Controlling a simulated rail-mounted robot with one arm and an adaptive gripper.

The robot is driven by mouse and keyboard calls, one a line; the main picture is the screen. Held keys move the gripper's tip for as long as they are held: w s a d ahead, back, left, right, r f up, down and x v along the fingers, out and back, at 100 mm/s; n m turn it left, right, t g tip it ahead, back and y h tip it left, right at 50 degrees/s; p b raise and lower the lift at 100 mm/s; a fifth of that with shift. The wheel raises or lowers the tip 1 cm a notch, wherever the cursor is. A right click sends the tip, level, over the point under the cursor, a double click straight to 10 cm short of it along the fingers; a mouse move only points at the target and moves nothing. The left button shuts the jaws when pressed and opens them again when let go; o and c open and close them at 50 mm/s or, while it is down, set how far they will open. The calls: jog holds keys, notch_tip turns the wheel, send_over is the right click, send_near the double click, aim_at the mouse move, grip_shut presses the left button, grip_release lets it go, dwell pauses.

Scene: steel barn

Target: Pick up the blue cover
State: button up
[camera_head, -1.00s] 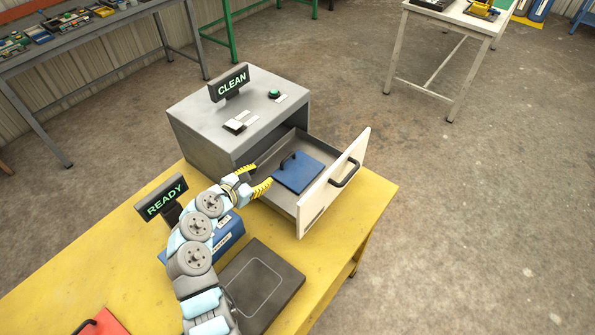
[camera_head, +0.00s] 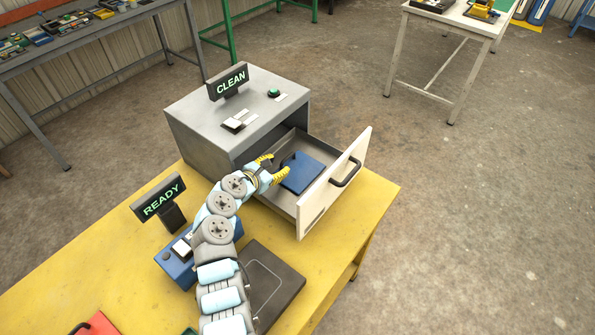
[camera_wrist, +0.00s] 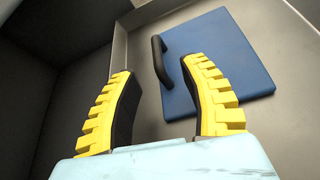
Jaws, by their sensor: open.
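The blue cover (camera_head: 303,174) is a flat square plate with a dark arched handle (camera_wrist: 159,60) near its left edge. It lies inside the open drawer (camera_head: 258,186) of the grey CLEAN box. My gripper (camera_head: 272,167) is open, with yellow ridged fingers, and reaches into the drawer at the cover's left side. In the wrist view the cover (camera_wrist: 235,60) sits ahead and to the right. The handle shows between the two fingers (camera_wrist: 158,90), closer to the right one, and nothing is gripped. The right finger overlaps part of the cover in that view.
The grey CLEAN box (camera_head: 205,130) stands behind the drawer, whose white front (camera_head: 333,182) has a black handle. A READY sign (camera_head: 160,197), a blue box (camera_head: 180,270) and a dark pad (camera_head: 278,290) are on the yellow table (camera_head: 80,265). A red piece (camera_head: 98,326) lies front left.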

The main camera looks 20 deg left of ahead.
aim_at(284, 160)
jog(key=shift+b+x, duration=0.95)
jog(key=shift+x, duration=1.45)
jog(key=shift+r, duration=0.15)
grip_shut()
